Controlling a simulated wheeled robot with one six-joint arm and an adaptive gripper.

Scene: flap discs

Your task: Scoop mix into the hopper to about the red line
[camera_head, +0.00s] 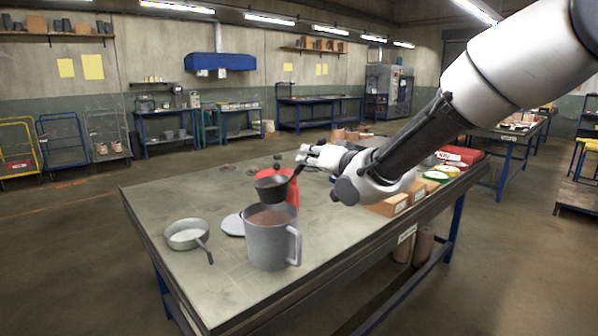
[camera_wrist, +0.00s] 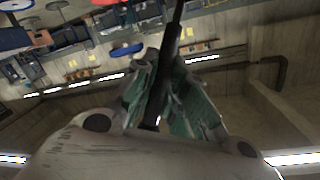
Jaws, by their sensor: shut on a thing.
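A grey jug with a side handle (camera_head: 270,246) stands on the table, with brown mix (camera_head: 271,217) near its rim. My gripper (camera_head: 302,162) is shut on the dark handle of a scoop; the handle (camera_wrist: 170,62) also shows between the fingers in the wrist view. The scoop's dark bowl (camera_head: 271,188) is above and slightly behind the jug. I cannot tell what the bowl holds. A red object (camera_head: 291,192) stands just behind the bowl and jug, partly hidden. It may be the hopper; no red line can be made out.
A metal pan (camera_head: 187,234) with a handle lies left of the jug, near a pale flat disc (camera_head: 232,225). Cardboard boxes (camera_head: 388,205) and a red box (camera_head: 459,155) line the right side of the table (camera_head: 170,275). The table's front left is mostly clear.

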